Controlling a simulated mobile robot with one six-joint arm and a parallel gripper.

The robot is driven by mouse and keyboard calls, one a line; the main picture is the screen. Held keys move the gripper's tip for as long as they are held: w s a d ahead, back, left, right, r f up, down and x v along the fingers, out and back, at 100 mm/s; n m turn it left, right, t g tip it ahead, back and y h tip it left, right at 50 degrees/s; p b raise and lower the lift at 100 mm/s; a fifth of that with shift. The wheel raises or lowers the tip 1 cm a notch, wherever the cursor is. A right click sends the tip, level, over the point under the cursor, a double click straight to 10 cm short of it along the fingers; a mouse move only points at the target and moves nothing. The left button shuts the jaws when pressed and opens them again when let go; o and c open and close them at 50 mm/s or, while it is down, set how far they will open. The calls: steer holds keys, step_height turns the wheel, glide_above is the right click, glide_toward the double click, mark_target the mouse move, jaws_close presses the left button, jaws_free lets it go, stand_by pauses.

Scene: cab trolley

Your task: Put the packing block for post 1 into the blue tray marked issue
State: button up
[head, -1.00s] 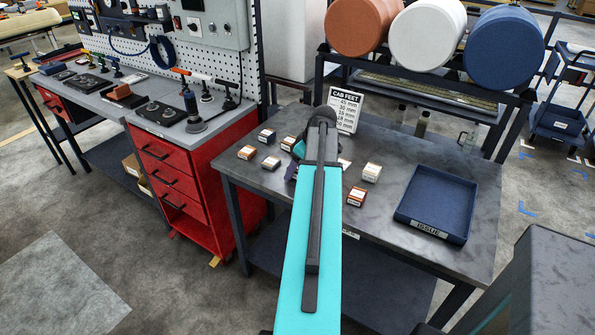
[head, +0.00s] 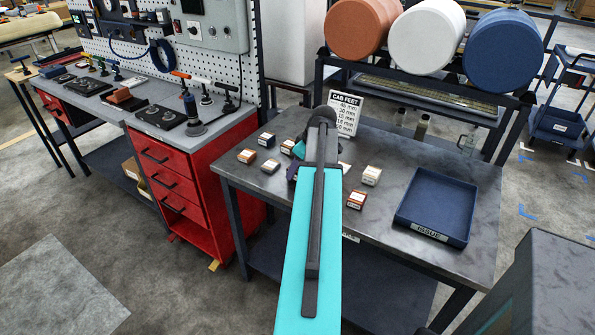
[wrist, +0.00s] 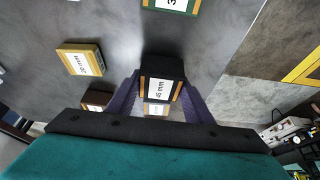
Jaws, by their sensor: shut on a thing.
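My gripper (wrist: 160,100) shows purple fingers in the wrist view, shut on a dark block (wrist: 162,72) with a white label that seems to read 45 mm; its first digit is unclear. A second tan-edged label (wrist: 155,109) shows just below it. In the head view my arm hides most of the gripper and the held block; a bit of purple finger (head: 292,172) shows over the left part of the grey table. The blue tray (head: 402,214), labelled ISSUE on its front, lies at the table's right side. It looks empty and is well apart from my gripper.
Several small labelled blocks stand around my gripper, including a yellow one (wrist: 84,60), a green one (wrist: 172,5) and a brown one (wrist: 97,98). A CAB FEET sign (head: 344,110) stands behind; its lines are hard to read. Bare tabletop (head: 390,180) lies left of the tray.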

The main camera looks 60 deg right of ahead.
steer(key=shift+r+b, duration=0.4)
steer(key=shift+r, duration=0.95)
steer(key=s+a+b, duration=0.1)
steer(key=s+a, duration=0.1)
steer(key=a, duration=0.1)
steer(key=s+a+b, duration=0.1)
steer(key=s+a, duration=0.2)
steer(key=a, duration=0.1)
steer(key=s+a+b, duration=0.1)
steer(key=s+a, duration=0.2)
steer(key=a, duration=0.1)
steer(key=shift+r, duration=0.4)
steer(key=shift+b, duration=0.9)
steer(key=shift+s+a+b, duration=0.15)
steer(key=shift+a+b, duration=0.05)
steer(key=shift+b, duration=0.6)
steer(key=s+a+b, duration=0.1)
steer(key=b, duration=0.3)
steer(key=shift+a+r+b, duration=0.15)
steer(key=shift+a+b, duration=0.05)
steer(key=shift+b, duration=0.1)
steer(key=shift+a+r, duration=0.1)
steer(key=shift+r, duration=0.05)
